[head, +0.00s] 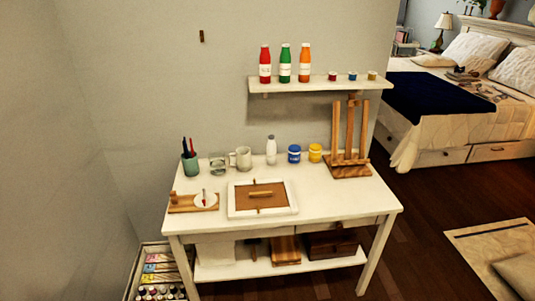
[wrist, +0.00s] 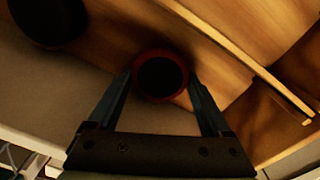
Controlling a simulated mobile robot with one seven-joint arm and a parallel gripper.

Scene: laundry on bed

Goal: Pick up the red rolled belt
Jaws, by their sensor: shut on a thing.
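The red rolled belt (wrist: 160,77) shows in the wrist view as a round roll with a red rim and a dark middle. My gripper (wrist: 161,84) has one finger on each side of it and is shut on it. The belt is in front of a wooden surface (wrist: 120,30); I cannot tell whether it still touches that surface. Neither the belt nor my gripper can be made out in the head view.
In the wrist view a dark round thing (wrist: 48,18) is at the upper left, and a wooden strip (wrist: 245,65) runs diagonally at the right. The head view shows a white desk (head: 330,212) with art supplies, a wall shelf (head: 300,87) and a bed (head: 465,130).

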